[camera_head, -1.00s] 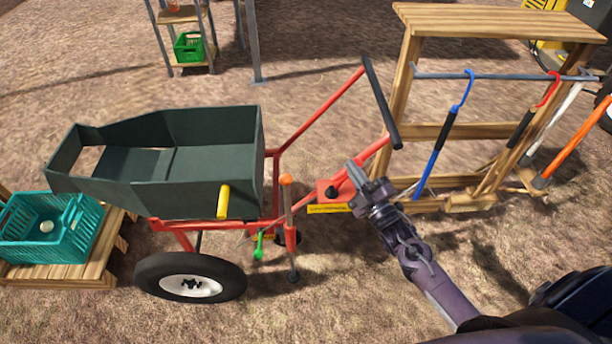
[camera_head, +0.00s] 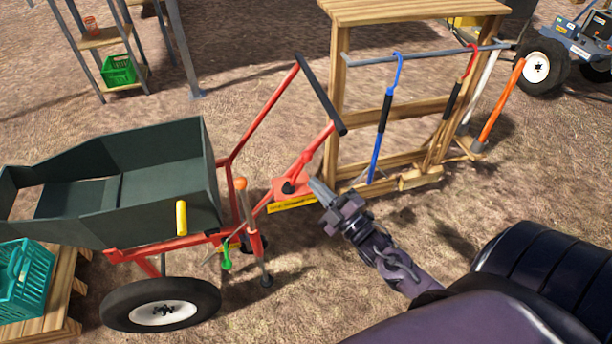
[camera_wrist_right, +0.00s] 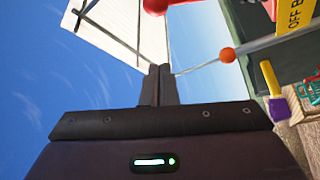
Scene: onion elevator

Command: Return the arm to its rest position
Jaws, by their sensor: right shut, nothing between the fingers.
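My right gripper (camera_head: 322,194) is shut and empty. In the head view it points up and left, in front of the red control box (camera_head: 290,187) on the cart's frame. I cannot tell the exact gap between them. In the right wrist view its closed fingers (camera_wrist_right: 160,85) point up against the sky, with a red part and an orange ball-topped lever (camera_wrist_right: 227,55) beyond to the right. My left gripper is not in view.
The cart with a dark green hopper (camera_head: 150,160) stands at left. A teal crate (camera_head: 22,280) sits on a pallet at lower left. A wooden rack (camera_head: 400,15) with hanging tools stands behind. Open ground lies between the rack and my right arm.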

